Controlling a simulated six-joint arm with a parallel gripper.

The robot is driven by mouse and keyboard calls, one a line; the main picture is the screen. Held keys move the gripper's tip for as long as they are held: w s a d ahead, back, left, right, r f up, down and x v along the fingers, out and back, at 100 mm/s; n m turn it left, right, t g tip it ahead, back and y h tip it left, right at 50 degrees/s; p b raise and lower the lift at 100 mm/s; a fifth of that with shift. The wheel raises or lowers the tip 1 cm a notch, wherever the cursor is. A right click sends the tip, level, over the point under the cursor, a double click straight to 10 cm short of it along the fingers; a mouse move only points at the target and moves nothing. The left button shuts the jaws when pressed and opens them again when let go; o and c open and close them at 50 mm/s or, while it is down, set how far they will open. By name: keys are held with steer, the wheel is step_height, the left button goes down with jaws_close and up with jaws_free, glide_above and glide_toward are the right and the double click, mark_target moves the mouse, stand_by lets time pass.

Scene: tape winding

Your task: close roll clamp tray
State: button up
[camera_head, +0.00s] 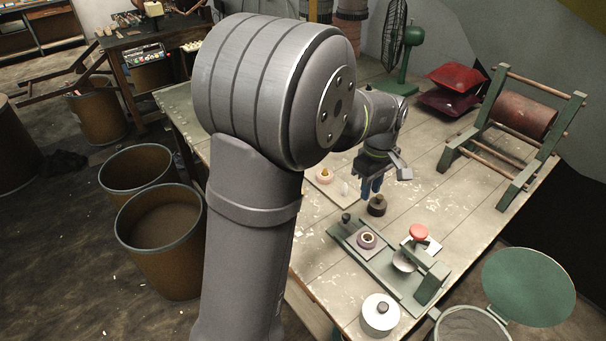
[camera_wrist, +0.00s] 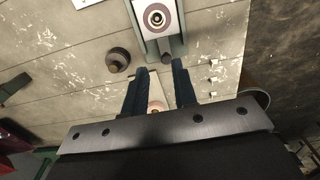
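The roll clamp has a long green base (camera_head: 392,279) on the table. Its grey tray (camera_head: 357,233) carries a small roll (camera_head: 367,240) with a dark centre, clear of the red-knobbed clamp head (camera_head: 418,232). A dark knob (camera_head: 346,219) stands at the tray's outer end. My gripper (camera_head: 370,194) hangs above the table behind the clamp. Its two dark blue fingers (camera_wrist: 159,68) are apart, with nothing held between them. The knob appears beyond the fingertips, apart from them.
A dark round weight-like object (camera_head: 377,206) stands close to my gripper. A pink roll (camera_head: 324,176) lies on a board to the left. A white lidded pot (camera_head: 380,315) stands at the front edge. A wooden roller frame (camera_head: 524,115) stands at the right.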

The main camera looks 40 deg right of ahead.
steer(key=w+a+f+n+g, duration=0.1)
steer(key=w, duration=0.4)
steer(key=w+a+f+n+g+h, duration=0.1)
steer(key=w+a+f+n, duration=0.1)
steer(key=w, duration=0.3)
steer(key=w+a+f+n+g, duration=0.1)
steer(key=w+n, duration=0.1)
steer(key=w, duration=0.3)
steer(key=shift+w+a+f+h, duration=0.3)
steer(key=shift+f, duration=0.05)
jaws_close()
steer(key=x, duration=1)
steer(key=shift+s+d+f, duration=0.1)
steer(key=shift+s+f, duration=0.05)
steer(key=shift+s, duration=0.05)
steer(key=shift+s+d, duration=0.3)
steer(key=shift+s, duration=0.2)
steer(key=shift+s+d, duration=0.25)
steer(key=shift+s, duration=0.3)
steer(key=shift+s+d+f, duration=0.1)
steer(key=shift+s+d, duration=0.15)
steer(key=shift+s, duration=0.3)
steer(key=shift+s, duration=0.15)
glide_above(373, 251)
steer(key=w, duration=0.2)
steer(key=shift+s+a, duration=0.15)
steer(key=shift+a, duration=0.2)
